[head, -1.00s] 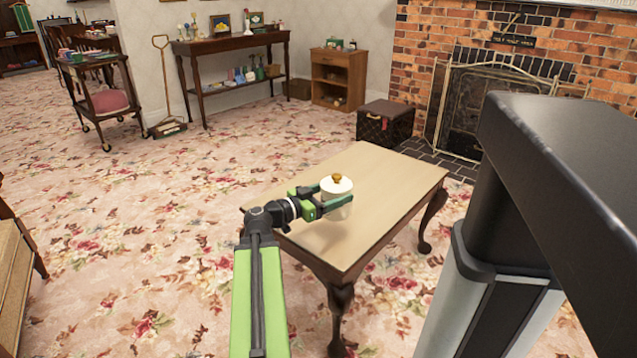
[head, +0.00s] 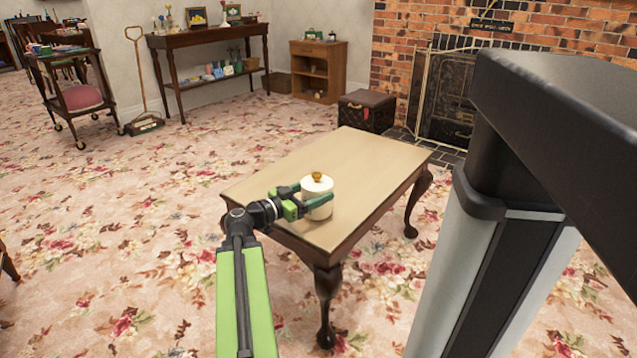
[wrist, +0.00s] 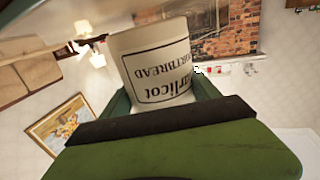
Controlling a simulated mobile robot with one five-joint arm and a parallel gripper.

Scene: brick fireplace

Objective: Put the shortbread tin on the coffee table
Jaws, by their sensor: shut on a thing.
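The shortbread tin (head: 318,207) is a cream cylinder with a golden knob on its lid. My gripper (head: 316,198) is shut on it, with a green finger on either side. The tin is upright over the near left part of the coffee table (head: 356,165), a pale wooden top on dark curved legs. I cannot tell whether its base touches the top. In the wrist view the tin (wrist: 152,60) appears upside down between the fingers, its printed label reading "shortbread". The tin's lower edge is partly hidden by a finger in the head view.
The rest of the tabletop is bare. A dark trunk (head: 367,110) stands beyond the table, before the brick fireplace (head: 447,97). A console table (head: 207,38), a wooden cabinet (head: 318,70) and a trolley (head: 72,95) line the back. Floral carpet (head: 140,200) lies open at left.

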